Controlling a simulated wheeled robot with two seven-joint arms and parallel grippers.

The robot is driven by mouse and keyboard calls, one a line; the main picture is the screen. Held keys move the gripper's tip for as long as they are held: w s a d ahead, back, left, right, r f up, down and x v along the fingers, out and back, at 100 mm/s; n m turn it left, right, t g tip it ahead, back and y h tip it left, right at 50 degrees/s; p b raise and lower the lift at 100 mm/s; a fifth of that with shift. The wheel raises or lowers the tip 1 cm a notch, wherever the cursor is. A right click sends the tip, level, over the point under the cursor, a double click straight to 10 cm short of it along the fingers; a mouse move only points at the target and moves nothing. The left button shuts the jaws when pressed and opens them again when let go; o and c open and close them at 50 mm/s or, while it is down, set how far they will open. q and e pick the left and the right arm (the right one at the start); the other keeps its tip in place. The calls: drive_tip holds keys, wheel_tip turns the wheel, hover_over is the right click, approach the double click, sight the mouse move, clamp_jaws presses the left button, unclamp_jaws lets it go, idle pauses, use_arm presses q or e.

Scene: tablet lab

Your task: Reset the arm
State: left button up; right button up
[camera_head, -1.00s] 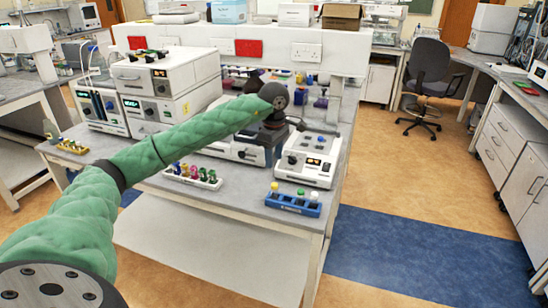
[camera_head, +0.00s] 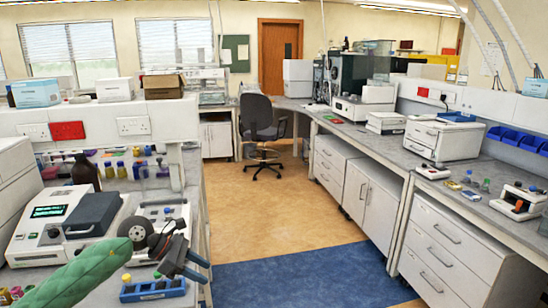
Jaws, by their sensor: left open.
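My left arm, in a green sleeve, comes in from the lower left. Its dark left gripper (camera_head: 182,262) is at the lower left of the view, over the front part of the left bench. The gripper is open, and I see nothing between its fingers. In the picture it is just above a blue rack (camera_head: 150,291) with a few small capped vials. It partly covers a white instrument (camera_head: 165,208) behind it. My right gripper does not show.
A white instrument with a green display (camera_head: 50,212) and a brown bottle (camera_head: 84,172) stand on the left bench. The floor (camera_head: 262,215) between the benches is clear up to an office chair (camera_head: 257,125). The right bench (camera_head: 400,160) carries several devices.

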use_arm(q)
drive_tip(key=s+d+r+n+t+h, duration=0.4)
drive_tip(key=d+r+n+t+h, duration=0.45)
drive_tip(key=n, duration=0.65)
drive_tip(key=s+a+f+n+t+y, duration=0.4)
drive_tip(key=f+n+y, duration=0.5)
drive_tip(key=n, duration=0.5)
drive_tip(key=s+a+f+n+t+y, duration=0.25)
drive_tip(key=a+f+n+y, duration=0.35)
drive_tip(key=f+n+y, duration=0.65)
drive_tip(key=s+f+n+g+h, duration=0.2)
drive_tip(key=s+f+n+g, duration=0.35)
drive_tip(key=s, duration=0.65)
drive_tip(key=s+f+n+g+h, duration=0.1)
drive_tip(key=s+f+n+g, duration=0.45)
drive_tip(key=s, duration=0.75)
drive_tip(key=s+d+f+m+g, duration=0.1)
drive_tip(key=s+d+f+g, duration=0.1)
drive_tip(key=f, duration=1.8)
drive_tip(key=s+d+f+m+g, duration=0.1)
drive_tip(key=s+f, duration=0.1)
drive_tip(key=f, duration=1.9)
drive_tip(key=shift+s+d+f+g+h, duration=0.15)
drive_tip(key=shift+s+d+g+h, duration=0.2)
drive_tip(key=shift+d+g+h, duration=0.05)
